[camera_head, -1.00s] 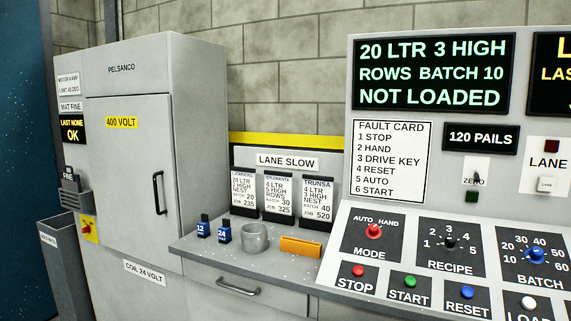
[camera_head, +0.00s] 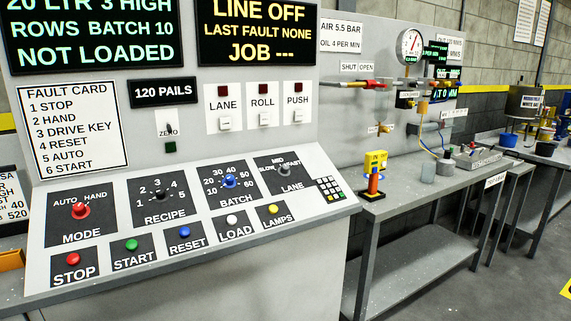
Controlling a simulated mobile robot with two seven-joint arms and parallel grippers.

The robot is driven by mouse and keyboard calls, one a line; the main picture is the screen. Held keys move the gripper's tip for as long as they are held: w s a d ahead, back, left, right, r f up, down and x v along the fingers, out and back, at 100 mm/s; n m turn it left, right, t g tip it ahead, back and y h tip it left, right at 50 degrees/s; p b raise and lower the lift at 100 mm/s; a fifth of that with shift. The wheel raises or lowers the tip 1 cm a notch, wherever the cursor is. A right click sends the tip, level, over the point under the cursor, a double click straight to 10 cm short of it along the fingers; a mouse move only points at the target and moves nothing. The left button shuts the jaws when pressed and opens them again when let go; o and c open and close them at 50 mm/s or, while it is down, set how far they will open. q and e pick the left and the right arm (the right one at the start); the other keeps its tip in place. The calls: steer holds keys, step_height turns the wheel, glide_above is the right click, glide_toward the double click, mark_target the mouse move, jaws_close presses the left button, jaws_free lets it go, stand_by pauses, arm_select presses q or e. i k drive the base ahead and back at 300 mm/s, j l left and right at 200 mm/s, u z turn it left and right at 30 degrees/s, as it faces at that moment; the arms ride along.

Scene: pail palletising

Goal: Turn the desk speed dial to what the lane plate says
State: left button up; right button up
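The desk speed dial is the grey LANE knob (camera_head: 285,171) on a dark square at the right of the sloping desk panel, marked SLOW, MID and FAST. Its pointer is too small to read surely. The lane plate, a white sign reading LANE SLOW on the wall above the job cards a second ago, is now outside the view. Neither of my grippers is in view, and nothing touches the dial.
Beside the dial are the blue BATCH knob (camera_head: 229,181), the yellow LAMPS button (camera_head: 273,209) and a keypad (camera_head: 329,188). The black RECIPE knob (camera_head: 159,194) and red MODE knob (camera_head: 81,210) sit further left. A side table (camera_head: 420,190) stands at the right.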

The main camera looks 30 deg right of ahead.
mark_target(284, 170)
steer(key=l, duration=0.5)
steer(key=i+l, duration=0.15)
steer(key=l, duration=0.4)
steer(key=l+z, duration=0.1)
steer(key=l, duration=0.4)
steer(key=i+l, duration=0.15)
steer(key=l, duration=0.35)
steer(key=i+l, duration=0.1)
steer(key=l, duration=0.95)
steer(key=i+z, duration=0.05)
